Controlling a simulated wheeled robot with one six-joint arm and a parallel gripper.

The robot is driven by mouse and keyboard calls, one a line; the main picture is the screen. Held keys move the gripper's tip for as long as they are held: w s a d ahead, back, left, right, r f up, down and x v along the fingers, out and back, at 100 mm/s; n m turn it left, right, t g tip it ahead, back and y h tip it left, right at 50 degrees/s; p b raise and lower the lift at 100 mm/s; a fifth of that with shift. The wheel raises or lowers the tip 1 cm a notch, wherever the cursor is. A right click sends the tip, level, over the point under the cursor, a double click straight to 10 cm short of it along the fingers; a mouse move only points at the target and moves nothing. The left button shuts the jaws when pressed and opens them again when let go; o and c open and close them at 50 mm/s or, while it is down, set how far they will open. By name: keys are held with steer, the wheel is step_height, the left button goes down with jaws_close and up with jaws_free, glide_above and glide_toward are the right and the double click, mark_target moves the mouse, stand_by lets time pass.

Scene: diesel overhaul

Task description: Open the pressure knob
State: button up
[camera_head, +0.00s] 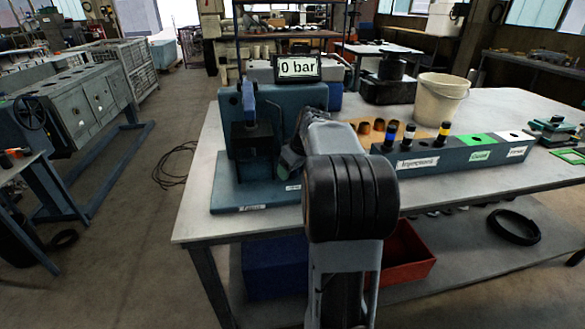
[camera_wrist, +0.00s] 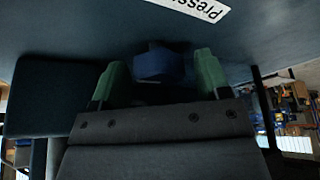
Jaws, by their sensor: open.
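A dark blue knob (camera_wrist: 162,64) shows in the wrist view on a blue panel, beside a white label (camera_wrist: 192,6) that begins "Press". My gripper (camera_wrist: 160,70) is open, with one green fingertip on each side of the knob. A gap shows between the knob and each finger; I cannot tell how deep the fingers reach around it. In the head view the blue test stand (camera_head: 308,97) stands on the bench and its display (camera_head: 298,67) reads 0 bar. My arm hides the knob there, and my gripper is against the stand's right side, mostly hidden.
To the right are a long holder block (camera_head: 455,158) with several coloured injectors, a white bucket (camera_head: 440,100) and brown cups (camera_head: 378,127). The bench top (camera_head: 430,192) is bare along its front edge.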

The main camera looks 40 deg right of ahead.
stand_by(0.5)
steer(key=m+h, duration=0.1)
steer(key=m, duration=0.2)
steer(key=shift+m, duration=0.4)
steer(key=shift+s+r+m+h, duration=0.1)
steer(key=shift+r+m+h, duration=0.1)
steer(key=shift+m+h, duration=0.2)
steer(key=a+p+v, duration=0.1)
steer(key=p+v, duration=0.1)
steer(key=v, duration=1.1)
steer(key=s+a+f+n, duration=0.1)
steer(key=s+a+f, duration=0.3)
steer(key=a, duration=0.3)
steer(key=s+a+f+n+g, duration=0.1)
steer(key=s+a+f, duration=0.3)
steer(key=a+f, duration=0.2)
steer(key=s+a+f+y+p, duration=0.1)
steer(key=s+a+f, duration=0.3)
steer(key=a, duration=0.4)
steer(key=shift+s+f+n+g, duration=0.3)
steer(key=shift+s+f+n, duration=0.1)
steer(key=shift+f, duration=0.2)
